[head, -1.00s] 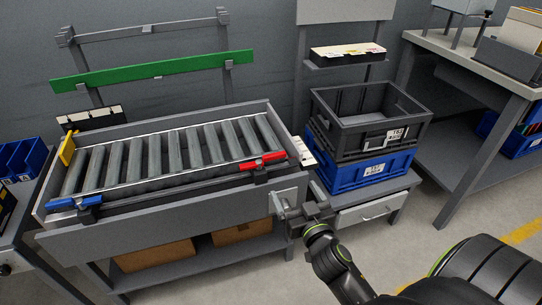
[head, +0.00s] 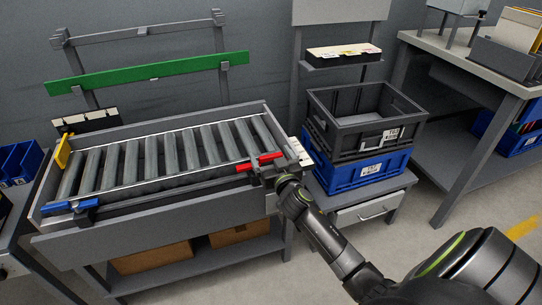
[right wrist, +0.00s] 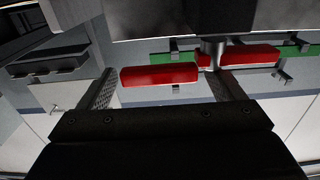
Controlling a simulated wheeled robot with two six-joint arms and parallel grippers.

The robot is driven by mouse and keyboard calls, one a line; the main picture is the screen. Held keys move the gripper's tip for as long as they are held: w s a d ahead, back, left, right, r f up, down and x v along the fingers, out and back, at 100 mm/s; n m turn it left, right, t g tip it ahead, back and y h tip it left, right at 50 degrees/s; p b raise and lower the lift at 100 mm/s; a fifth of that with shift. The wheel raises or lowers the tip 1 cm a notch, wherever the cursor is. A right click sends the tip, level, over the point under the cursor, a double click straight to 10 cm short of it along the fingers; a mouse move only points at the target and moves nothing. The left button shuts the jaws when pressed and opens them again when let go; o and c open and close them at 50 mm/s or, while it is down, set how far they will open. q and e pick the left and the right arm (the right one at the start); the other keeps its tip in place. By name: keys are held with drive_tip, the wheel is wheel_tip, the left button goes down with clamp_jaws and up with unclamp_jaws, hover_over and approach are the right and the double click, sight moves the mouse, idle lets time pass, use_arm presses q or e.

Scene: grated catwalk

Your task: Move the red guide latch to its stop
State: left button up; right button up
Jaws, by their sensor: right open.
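The red guide latch (head: 260,162) lies along the front rail at the right end of the roller conveyor (head: 160,205). My right gripper (head: 258,172) is at the latch, coming from the front right, and partly covers it in the head view. In the right wrist view my right gripper (right wrist: 165,90) is open, with a length of the red latch (right wrist: 158,77) showing between its two fingers. Another red length (right wrist: 252,55) shows to the right, past a grey post. I cannot tell whether the fingers touch the latch. My left gripper is not in view.
A blue latch (head: 70,207) sits at the rail's left end, and a yellow piece (head: 63,152) stands at the conveyor's left side. A black crate (head: 350,145) on a blue crate (head: 345,178) stands close to the right. A green bar (head: 150,73) crosses behind.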

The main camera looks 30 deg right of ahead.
drive_tip(key=shift+w, duration=0.2)
drive_tip(key=shift+c, duration=0.9)
drive_tip(key=c, duration=0.8)
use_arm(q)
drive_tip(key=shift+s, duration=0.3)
use_arm(e)
drive_tip(key=shift+d, duration=0.1)
